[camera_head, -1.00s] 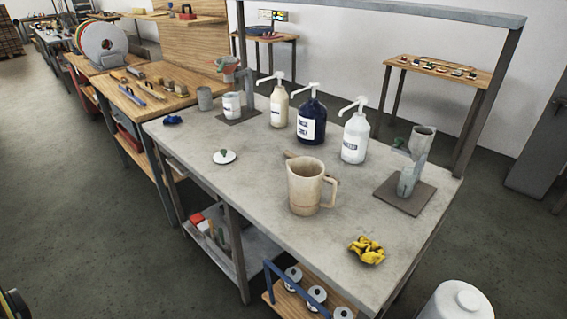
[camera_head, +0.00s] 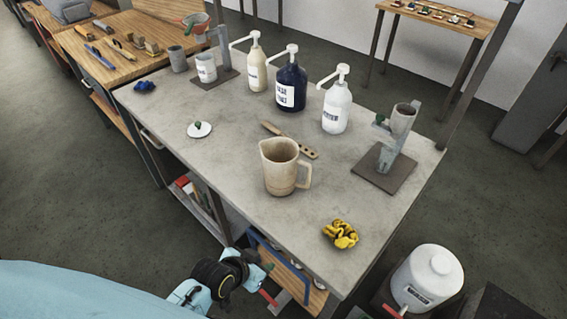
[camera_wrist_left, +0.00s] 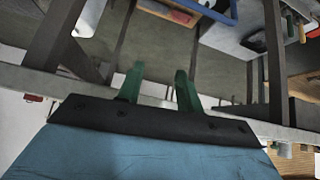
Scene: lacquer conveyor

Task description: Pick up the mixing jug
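The mixing jug (camera_head: 281,170) is a beige, stained jug standing upright on the grey workbench (camera_head: 225,150). Its handle points right and its mouth is open. My left gripper (camera_head: 267,272) is low in front of the bench, below the tabletop and apart from the jug. In the left wrist view its two green fingers (camera_wrist_left: 158,82) are spread with nothing between them. The jug does not show in that view. I cannot make out my right gripper in these frames.
Behind the jug lie a wooden stirring stick (camera_head: 290,140) and several pump bottles, including a dark blue one (camera_head: 291,82). A yellow crumpled cloth (camera_head: 341,234) lies at the front right. A stand (camera_head: 385,170) is at right. A white canister (camera_head: 428,278) stands beside the bench.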

